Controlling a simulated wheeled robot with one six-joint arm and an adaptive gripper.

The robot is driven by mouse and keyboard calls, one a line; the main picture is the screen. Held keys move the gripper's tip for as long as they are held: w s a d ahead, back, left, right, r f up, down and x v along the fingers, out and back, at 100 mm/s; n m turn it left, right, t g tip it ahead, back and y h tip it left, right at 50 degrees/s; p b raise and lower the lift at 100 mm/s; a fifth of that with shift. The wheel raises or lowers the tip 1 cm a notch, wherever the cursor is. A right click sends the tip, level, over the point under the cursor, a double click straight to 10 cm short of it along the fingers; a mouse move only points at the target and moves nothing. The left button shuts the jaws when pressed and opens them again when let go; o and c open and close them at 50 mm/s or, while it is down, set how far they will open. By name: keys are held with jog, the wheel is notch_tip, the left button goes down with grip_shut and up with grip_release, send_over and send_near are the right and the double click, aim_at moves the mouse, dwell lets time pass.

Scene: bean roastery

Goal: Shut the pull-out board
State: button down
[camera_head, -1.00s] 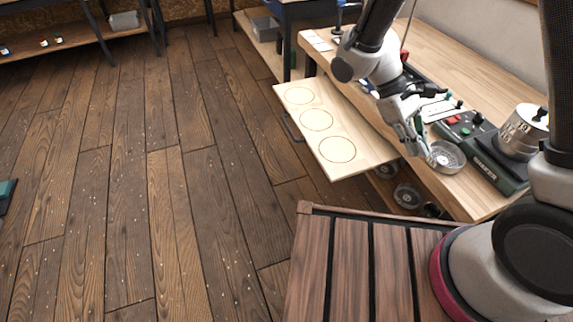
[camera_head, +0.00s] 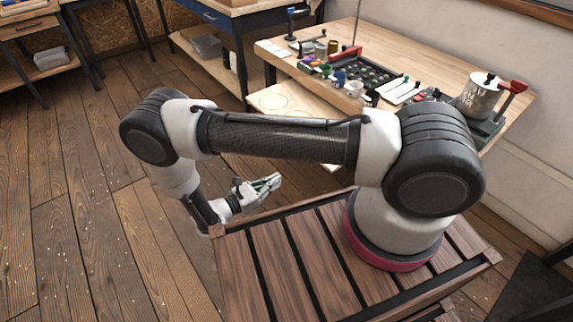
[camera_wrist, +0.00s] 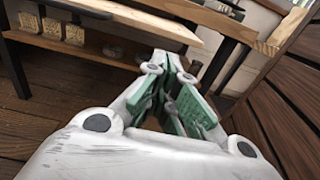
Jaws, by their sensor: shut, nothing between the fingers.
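The pull-out board (camera_head: 268,101) is pale wood with printed circles. It sticks out from under the workbench top (camera_head: 393,50) on the floor side. My arm crosses in front of its middle, and a small corner shows below the arm. Its handle is hidden in the head view. My gripper (camera_head: 274,181) is shut and empty, low in front of the board and apart from it, beside my own slatted base. The wrist view shows the shut green-padded fingers (camera_wrist: 172,72) pointing toward pale wooden edges at the top; I cannot tell which is the board.
The bench carries a dark tray of small items (camera_head: 360,75), cups and a silver canister machine (camera_head: 480,97). A blue-drawered table (camera_head: 225,18) with a grey bin (camera_head: 207,46) on its shelf stands behind. The plank floor (camera_head: 80,180) at left is open.

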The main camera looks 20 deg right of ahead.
jog(key=x, duration=1.4)
jog(key=shift+w+r, duration=0.3)
jog(key=shift+r, duration=0.3)
